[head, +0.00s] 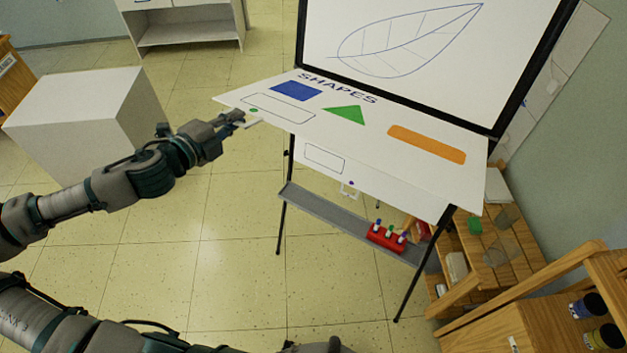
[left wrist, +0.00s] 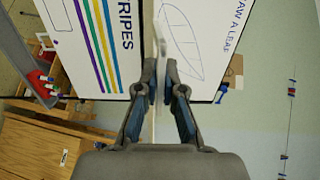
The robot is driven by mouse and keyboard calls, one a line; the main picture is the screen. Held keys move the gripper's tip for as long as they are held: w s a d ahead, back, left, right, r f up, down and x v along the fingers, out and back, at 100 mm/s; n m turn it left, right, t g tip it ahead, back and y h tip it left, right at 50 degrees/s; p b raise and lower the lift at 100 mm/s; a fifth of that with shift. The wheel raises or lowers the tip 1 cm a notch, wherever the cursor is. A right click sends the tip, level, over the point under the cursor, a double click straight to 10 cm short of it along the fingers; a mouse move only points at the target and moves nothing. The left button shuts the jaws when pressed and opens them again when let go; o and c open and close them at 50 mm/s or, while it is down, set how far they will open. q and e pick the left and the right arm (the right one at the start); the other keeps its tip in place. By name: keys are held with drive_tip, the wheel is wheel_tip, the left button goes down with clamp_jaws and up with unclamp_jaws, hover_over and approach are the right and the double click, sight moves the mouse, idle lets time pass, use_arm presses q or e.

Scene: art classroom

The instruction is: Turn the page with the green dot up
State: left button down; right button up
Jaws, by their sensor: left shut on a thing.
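The SHAPES page (head: 300,113) stands out from the easel, nearly level, its shapes facing up. Its green dot (head: 253,110) is at its left corner. My left gripper (head: 240,119) is shut at that corner, beside the dot. In the left wrist view my left gripper's fingers (left wrist: 159,85) close on the page (left wrist: 159,32), which shows nearly edge-on. The leaf page (head: 400,60) is above it on the easel. A striped page (left wrist: 107,45) with a purple dot (left wrist: 55,42) hangs below. Dark parts of mine at the head view's bottom edge are cut off.
A grey easel tray (head: 335,218) holds a red marker holder (head: 385,239) below the pages. Wooden shelves (head: 480,265) stand to the right. A white block (head: 75,110) stands at the left. The floor between the block and the easel is clear.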

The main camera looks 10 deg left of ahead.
use_arm(q)
drive_tip(key=w+d+r, duration=0.1)
drive_tip(key=w+r, duration=0.2)
drive_tip(key=r, duration=0.4)
drive_tip(key=shift+r, duration=0.3)
drive_tip(key=shift+d, duration=0.1)
drive_tip(key=shift+w, duration=0.1)
drive_tip(key=w+d+r, duration=0.2)
drive_tip(key=w+r, duration=0.3)
drive_tip(key=r, duration=0.2)
drive_tip(key=shift+r, duration=0.35)
idle(0.3)
drive_tip(key=shift+r, duration=0.1)
